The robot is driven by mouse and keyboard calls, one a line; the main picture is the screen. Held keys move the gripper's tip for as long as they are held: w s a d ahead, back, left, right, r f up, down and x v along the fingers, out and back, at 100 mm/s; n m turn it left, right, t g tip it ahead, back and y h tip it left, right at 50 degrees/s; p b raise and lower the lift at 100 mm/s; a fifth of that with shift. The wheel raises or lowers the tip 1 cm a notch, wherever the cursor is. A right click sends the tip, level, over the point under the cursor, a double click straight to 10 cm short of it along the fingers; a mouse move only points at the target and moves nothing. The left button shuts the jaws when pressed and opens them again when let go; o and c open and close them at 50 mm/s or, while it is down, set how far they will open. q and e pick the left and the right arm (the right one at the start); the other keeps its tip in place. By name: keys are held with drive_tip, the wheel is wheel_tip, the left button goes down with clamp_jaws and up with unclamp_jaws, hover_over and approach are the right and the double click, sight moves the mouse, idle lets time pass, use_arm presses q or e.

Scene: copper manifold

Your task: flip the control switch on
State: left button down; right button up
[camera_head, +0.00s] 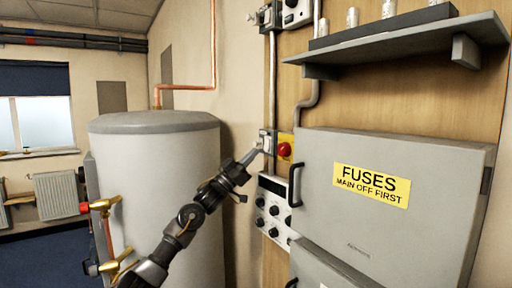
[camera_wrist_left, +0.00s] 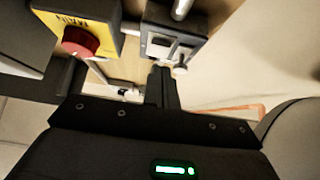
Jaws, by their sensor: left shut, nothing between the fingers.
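A small grey switch box (camera_head: 269,136), likely the control switch, is mounted on the wooden board left of a yellow plate with a red knob (camera_head: 284,149). In the left wrist view the box (camera_wrist_left: 172,45) is dark-edged with a pale face, and the red knob (camera_wrist_left: 80,41) is at upper left. My left gripper (camera_head: 254,153) is shut and empty, its tip close to the lower part of the box. The wrist view shows its fingers (camera_wrist_left: 161,86) just below the box. I cannot tell whether they touch it, nor the switch's position. My right gripper is not in view.
A grey fuse cabinet (camera_head: 392,220) stands out from the board to the right. A knob panel (camera_head: 270,209) is below the switch box. A shelf (camera_head: 390,48) juts out above. A large grey cylinder (camera_head: 160,190) with copper piping stands left of my arm.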

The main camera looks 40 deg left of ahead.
use_arm(q)
drive_tip(key=shift+w+d+f+p, duration=0.15)
drive_tip(key=shift+w+p, duration=0.1)
drive_tip(key=shift+w, duration=0.3)
drive_tip(key=shift+w+d+r+p, duration=0.1)
drive_tip(key=shift+w+d+p, duration=0.1)
drive_tip(key=shift+w, duration=0.35)
drive_tip(key=shift+f, duration=0.1)
